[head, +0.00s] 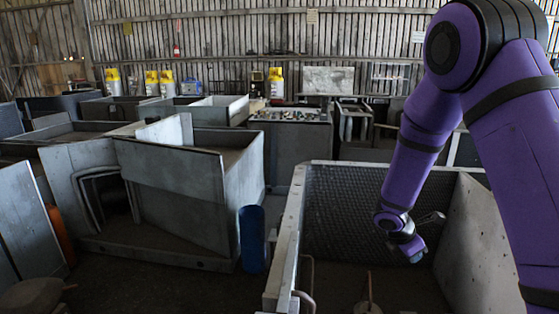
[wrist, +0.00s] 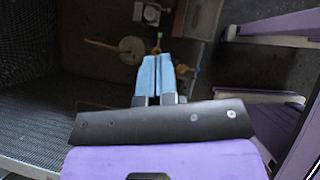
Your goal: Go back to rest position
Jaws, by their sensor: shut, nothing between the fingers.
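My gripper (head: 416,254) hangs at the end of my purple arm at the right of the head view, inside an open-topped grey metal housing. In the wrist view, my gripper (wrist: 156,76) shows as two light-blue fingers pressed together with nothing between them.
The housing's grey wall (head: 288,240) and mesh-lined back panel (head: 350,210) stand around my gripper. A blue cylinder (head: 252,238) stands left of it. More grey metal boxes (head: 185,185) fill the left. Several yellow-and-white containers (head: 113,82) stand at the back. Dark floor lies at front left.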

